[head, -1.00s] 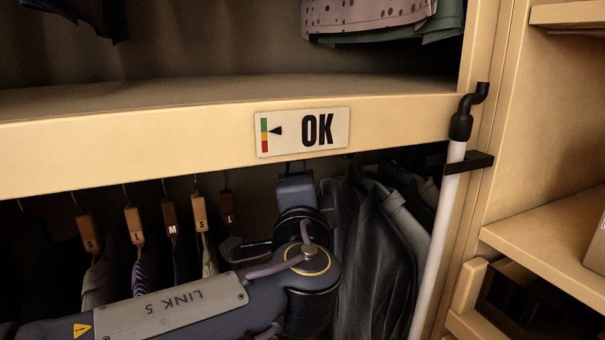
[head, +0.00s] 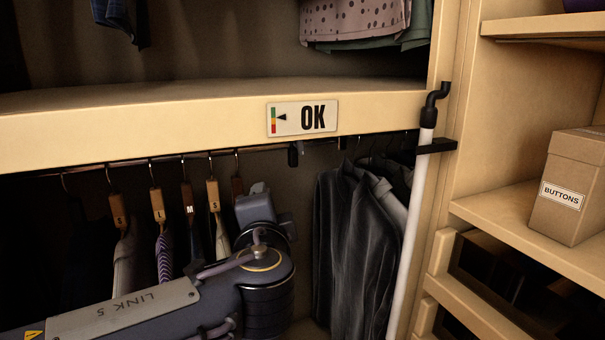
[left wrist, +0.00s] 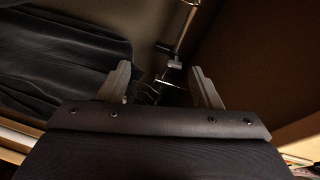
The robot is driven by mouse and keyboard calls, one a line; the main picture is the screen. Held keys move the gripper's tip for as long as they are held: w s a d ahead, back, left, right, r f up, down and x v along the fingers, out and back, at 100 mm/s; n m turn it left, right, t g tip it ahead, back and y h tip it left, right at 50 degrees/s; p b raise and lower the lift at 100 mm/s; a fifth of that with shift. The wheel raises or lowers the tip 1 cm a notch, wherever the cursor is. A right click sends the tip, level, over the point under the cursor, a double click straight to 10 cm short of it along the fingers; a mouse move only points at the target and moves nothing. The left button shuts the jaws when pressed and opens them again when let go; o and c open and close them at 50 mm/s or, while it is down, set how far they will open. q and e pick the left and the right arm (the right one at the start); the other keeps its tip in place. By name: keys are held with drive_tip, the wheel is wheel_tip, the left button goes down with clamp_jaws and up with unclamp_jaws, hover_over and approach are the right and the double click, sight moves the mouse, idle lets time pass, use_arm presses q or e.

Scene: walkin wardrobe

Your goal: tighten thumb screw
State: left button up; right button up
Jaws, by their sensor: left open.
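An OK sign (head: 302,117) with a coloured gauge is on the shelf's front edge. Its pointer is level with the upper part of the scale. A small dark bracket (head: 294,154) hangs on the rail below it; I cannot make out a thumb screw there. My left arm reaches in from lower left, its wrist below and left of the bracket; its fingertips are not clear in the head view. In the left wrist view my left gripper (left wrist: 165,82) is open and empty, with a metal rail and a small bright fitting (left wrist: 175,65) beyond the fingers. My right gripper is not in view.
Hangers with wooden size tags (head: 157,205) hang on the rail (head: 135,161) left of my wrist. Dark jackets (head: 355,235) hang to the right. A white pole (head: 411,225) stands by the upright. A box labelled BUTTONS (head: 568,190) sits on the right shelf.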

use_arm(q)
drive_tip(key=s+a+f+n+g+y, duration=0.1)
drive_tip(key=s+a+f+n+g, duration=0.25)
drive_tip(key=a+f, duration=0.45)
drive_tip(key=s+a+f+n+g, duration=0.3)
drive_tip(key=s+a+f+g, duration=0.15)
drive_tip(key=a+f, duration=0.35)
drive_tip(key=s+d+f+n+g+h, duration=0.1)
drive_tip(key=s+f+n+g+h, duration=0.15)
drive_tip(key=s+f+n, duration=0.45)
drive_tip(key=s+f+n+g+h, duration=0.1)
drive_tip(key=s+f+n+h, duration=0.25)
drive_tip(key=s, duration=0.75)
wheel_tip(320, 180, up, 28)
drive_tip(key=m+p, duration=0.1)
drive_tip(key=p, duration=2.7)
drive_tip(key=shift+w+d+r, duration=0.15)
drive_tip(key=shift+d+r, duration=0.05)
drive_tip(key=shift+r, duration=0.05)
